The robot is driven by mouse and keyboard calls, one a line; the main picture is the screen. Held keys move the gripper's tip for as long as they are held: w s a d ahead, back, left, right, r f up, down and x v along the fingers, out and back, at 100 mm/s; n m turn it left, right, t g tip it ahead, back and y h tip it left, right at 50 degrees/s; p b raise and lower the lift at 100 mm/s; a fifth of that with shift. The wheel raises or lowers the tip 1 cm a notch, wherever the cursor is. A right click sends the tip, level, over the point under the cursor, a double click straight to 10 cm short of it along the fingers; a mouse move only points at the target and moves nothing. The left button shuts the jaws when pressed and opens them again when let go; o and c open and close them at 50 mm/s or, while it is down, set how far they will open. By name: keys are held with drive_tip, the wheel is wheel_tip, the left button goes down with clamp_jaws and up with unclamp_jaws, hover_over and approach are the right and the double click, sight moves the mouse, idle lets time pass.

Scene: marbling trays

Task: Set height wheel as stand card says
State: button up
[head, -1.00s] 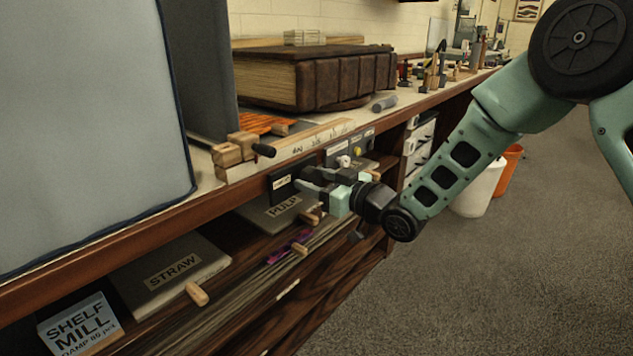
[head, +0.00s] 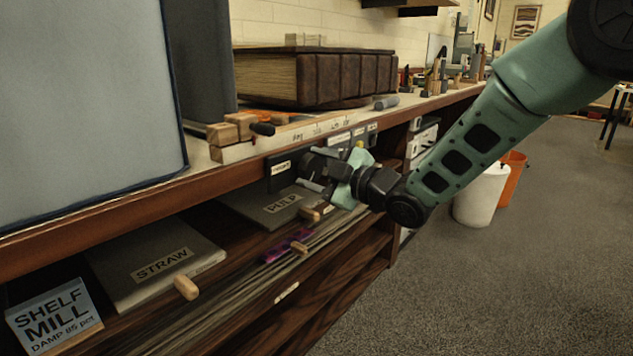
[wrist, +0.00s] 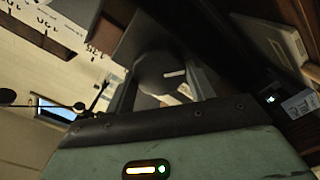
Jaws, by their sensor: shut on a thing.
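The height wheel (wrist: 152,70) is a dark grey round knob with a white pointer mark, in the wrist view. My gripper (wrist: 160,78) is shut on it, one finger on each side. In the head view my gripper (head: 318,168) reaches the bench front from the right and hides most of the wheel. A black panel (head: 278,182) with a small pale label, seemingly reading HEIGHT, is just left of the gripper. I cannot make out a scale around the wheel or the stand card's setting.
Boards labelled PULP (head: 258,203) and STRAW (head: 137,268) lie on the shelf below, with wooden handles sticking out. A thick brown book (head: 340,80) lies on the bench. White and orange bins (head: 482,195) stand behind my arm.

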drive_tip(key=n+b, duration=0.2)
drive_tip(key=b, duration=0.1)
drive_tip(key=f+n+b, duration=0.1)
drive_tip(key=n+b, duration=0.2)
drive_tip(key=shift+s+n, duration=0.1)
drive_tip(key=shift+n, duration=0.2)
drive_tip(key=n+b, duration=0.4)
drive_tip(key=b, duration=0.1)
drive_tip(key=shift+f, duration=0.1)
drive_tip(key=n+b, duration=0.5)
drive_tip(key=b, duration=0.1)
drive_tip(key=shift+f+n+b, duration=0.15)
drive_tip(key=shift+n+b, duration=0.2)
drive_tip(key=shift+n, duration=0.05)
drive_tip(key=n+b, duration=0.4)
drive_tip(key=shift+r+b, duration=0.2)
drive_tip(key=shift+b, duration=0.1)
drive_tip(key=o, duration=0.9)
drive_tip(key=shift+o, duration=0.2)
drive_tip(key=shift+d, duration=0.15)
